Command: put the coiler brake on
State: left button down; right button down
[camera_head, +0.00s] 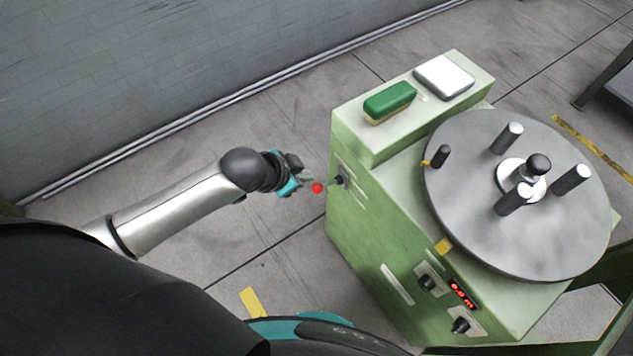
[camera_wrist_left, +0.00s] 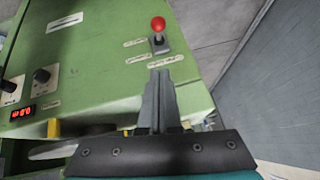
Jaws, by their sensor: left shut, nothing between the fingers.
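The coiler brake looks to be the red-knobbed lever (camera_head: 317,188) on the left side of the green coiler (camera_head: 375,240). In the left wrist view, its red knob (camera_wrist_left: 158,23) sticks out above a small grey base plate. My left gripper (camera_head: 304,179) is beside the lever, just left of the machine's side. In the left wrist view, its fingers (camera_wrist_left: 160,75) are together with nothing between them, and their tips show just below the lever's base. I cannot tell whether they touch the lever. My right gripper is not in view.
A round grey turntable (camera_head: 470,220) with upright pegs sits on the machine. A green block (camera_head: 390,102) and a white block (camera_head: 444,77) are on its top. Dark knobs and a red display (camera_head: 462,293) are on the front. Floor left of the machine is clear up to the grey wall.

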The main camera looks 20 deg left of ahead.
pick_arm(q)
jog(key=b, duration=0.4)
send_over(317, 191)
notch_tip(317, 191, down, 7)
notch_tip(317, 191, down, 4)
jog(key=shift+r+b, duration=0.2)
jog(key=shift+b, duration=0.25)
jog(key=shift+f, duration=0.3)
jog(key=shift+s+a+f, duration=0.1)
jog(key=shift+a+f, duration=0.05)
